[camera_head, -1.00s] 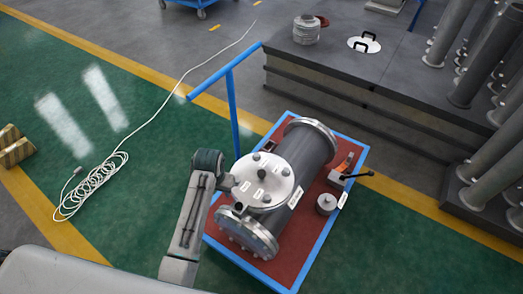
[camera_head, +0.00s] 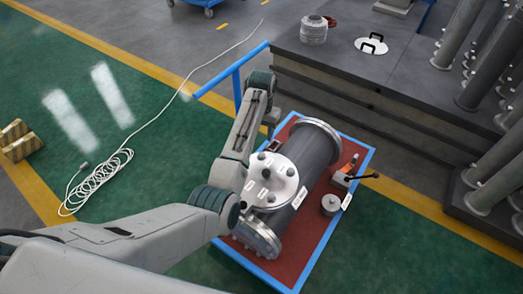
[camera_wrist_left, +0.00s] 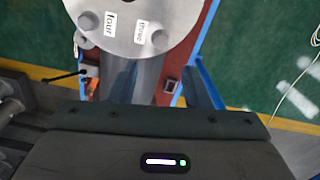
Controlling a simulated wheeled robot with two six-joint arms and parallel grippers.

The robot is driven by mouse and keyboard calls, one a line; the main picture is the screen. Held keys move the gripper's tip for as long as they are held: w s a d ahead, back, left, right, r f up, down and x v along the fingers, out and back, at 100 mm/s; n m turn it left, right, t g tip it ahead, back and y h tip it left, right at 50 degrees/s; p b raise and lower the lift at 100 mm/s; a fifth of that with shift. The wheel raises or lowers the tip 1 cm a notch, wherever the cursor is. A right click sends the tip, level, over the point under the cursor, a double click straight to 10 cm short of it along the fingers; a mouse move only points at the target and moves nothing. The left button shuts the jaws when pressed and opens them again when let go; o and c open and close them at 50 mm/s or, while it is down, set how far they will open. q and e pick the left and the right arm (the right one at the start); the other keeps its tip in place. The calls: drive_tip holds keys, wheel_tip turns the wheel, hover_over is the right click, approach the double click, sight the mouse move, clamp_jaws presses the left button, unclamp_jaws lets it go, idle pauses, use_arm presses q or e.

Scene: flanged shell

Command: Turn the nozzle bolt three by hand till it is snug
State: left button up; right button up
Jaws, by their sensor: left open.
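The grey flanged shell (camera_head: 308,155) lies on a red-topped cart, with a round, pale nozzle cover (camera_head: 268,178) on its upper side. Several bolts stand around the cover beside white labels. In the left wrist view, bolt three (camera_wrist_left: 160,38) stands on the cover edge beside the label "three" (camera_wrist_left: 140,32). Bolt four (camera_wrist_left: 87,20) is on the left beside the label "four" (camera_wrist_left: 110,24). My left gripper (camera_head: 270,130) is open, pointing down near the cover's far edge, apart from bolt three. My right gripper is out of view.
The cart (camera_head: 333,228) has a blue rim and a blue push handle (camera_head: 232,72) close to my left wrist. An orange-and-black tool (camera_head: 350,173) and a grey round part (camera_head: 330,203) lie right of the shell. A dark platform (camera_head: 370,85) stands behind.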

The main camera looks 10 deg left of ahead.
sight(261, 154)
use_arm(q)
wheel_tip(261, 154, down, 10)
drive_tip(key=shift+f, duration=0.1)
idle(0.4)
clamp_jaws()
